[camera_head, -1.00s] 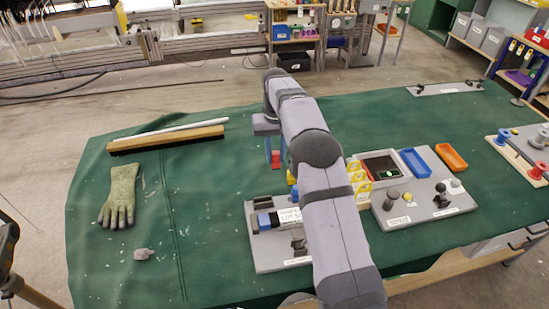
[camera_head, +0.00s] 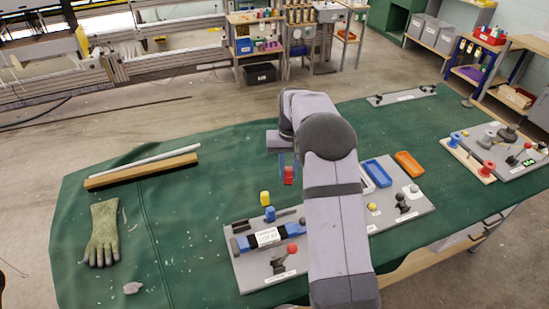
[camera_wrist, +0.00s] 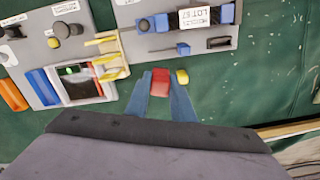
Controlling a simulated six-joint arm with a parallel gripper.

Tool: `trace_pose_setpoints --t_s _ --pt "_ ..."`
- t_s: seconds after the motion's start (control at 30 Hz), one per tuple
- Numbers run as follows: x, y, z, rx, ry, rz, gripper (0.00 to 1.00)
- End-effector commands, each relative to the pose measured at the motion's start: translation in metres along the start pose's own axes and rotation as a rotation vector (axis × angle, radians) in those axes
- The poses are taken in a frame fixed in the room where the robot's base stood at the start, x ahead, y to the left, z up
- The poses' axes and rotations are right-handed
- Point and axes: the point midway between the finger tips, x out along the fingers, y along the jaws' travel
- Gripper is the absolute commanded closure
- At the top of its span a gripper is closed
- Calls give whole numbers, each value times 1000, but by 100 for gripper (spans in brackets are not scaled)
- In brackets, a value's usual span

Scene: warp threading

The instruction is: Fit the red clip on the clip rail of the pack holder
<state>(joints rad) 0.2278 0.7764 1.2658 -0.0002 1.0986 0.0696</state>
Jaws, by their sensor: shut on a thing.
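My gripper (camera_wrist: 163,84) is shut on the red clip (camera_wrist: 161,83), which sits between its two blue fingers. In the head view the red clip (camera_head: 289,175) hangs at the fingertips, apart from the pack holder and on its far side. The pack holder (camera_head: 246,279) is a grey plate with a labelled pack. A thin dark rail (camera_wrist: 162,50) runs along its edge nearest my gripper, with a blue clip (camera_wrist: 183,49) on it. The blue clip also shows in the head view (camera_head: 270,214). A yellow clip (camera_wrist: 182,77) is close beside the red one, off the plate.
A grey fixture with a screen (camera_wrist: 80,85) and yellow racks (camera_wrist: 108,58) stands beside the pack holder. A blue tray (camera_head: 377,173) and an orange tray (camera_head: 408,164) lie near it. A glove (camera_head: 103,232) and a wooden bar (camera_head: 140,171) lie left on the green mat.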

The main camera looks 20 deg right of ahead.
Motion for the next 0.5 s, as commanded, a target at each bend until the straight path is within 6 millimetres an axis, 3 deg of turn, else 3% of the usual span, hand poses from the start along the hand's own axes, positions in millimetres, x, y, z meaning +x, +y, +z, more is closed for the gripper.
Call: trace_pose_setpoints --t_s 0.3,0.4,0.5 --pt "49 11 35 -101 -6 0 100" --pt "65 11 36 -163 -3 0 100" --pt "67 10 26 -207 2 0 100"
